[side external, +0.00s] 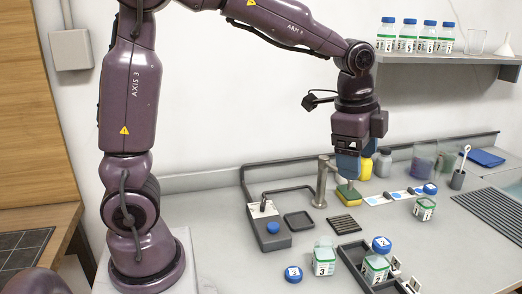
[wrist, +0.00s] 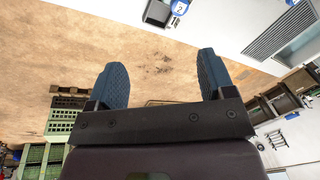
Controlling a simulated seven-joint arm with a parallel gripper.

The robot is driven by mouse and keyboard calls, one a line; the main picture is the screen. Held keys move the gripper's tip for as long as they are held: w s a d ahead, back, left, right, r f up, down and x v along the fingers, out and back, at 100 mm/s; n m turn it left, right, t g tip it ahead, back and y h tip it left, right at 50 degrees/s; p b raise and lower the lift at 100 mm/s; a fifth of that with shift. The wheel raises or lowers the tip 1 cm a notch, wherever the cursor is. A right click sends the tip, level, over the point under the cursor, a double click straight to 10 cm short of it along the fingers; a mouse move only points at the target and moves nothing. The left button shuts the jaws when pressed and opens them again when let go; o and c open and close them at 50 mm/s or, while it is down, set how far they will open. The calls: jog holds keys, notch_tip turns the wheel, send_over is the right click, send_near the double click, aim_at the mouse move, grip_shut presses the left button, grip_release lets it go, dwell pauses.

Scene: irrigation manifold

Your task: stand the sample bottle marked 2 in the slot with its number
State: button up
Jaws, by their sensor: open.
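My gripper (side external: 348,168) hangs above the bench near the metal post, fingers down. In the wrist view its two blue fingers (wrist: 160,84) are apart with nothing between them. Another green-labelled bottle (side external: 424,210) stands farther back right. In the wrist view a 2 (wrist: 180,8) shows at the top edge.
A wall shelf (side external: 440,58) holds several bottles. A drain grid (side external: 490,205) is at right.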

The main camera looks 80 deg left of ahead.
jog(key=s+r+n+t, duration=0.3)
jog(key=s+n, duration=0.7)
jog(key=s, duration=0.8)
jog(key=shift+a+n, duration=0.15)
jog(key=shift+n, duration=0.25)
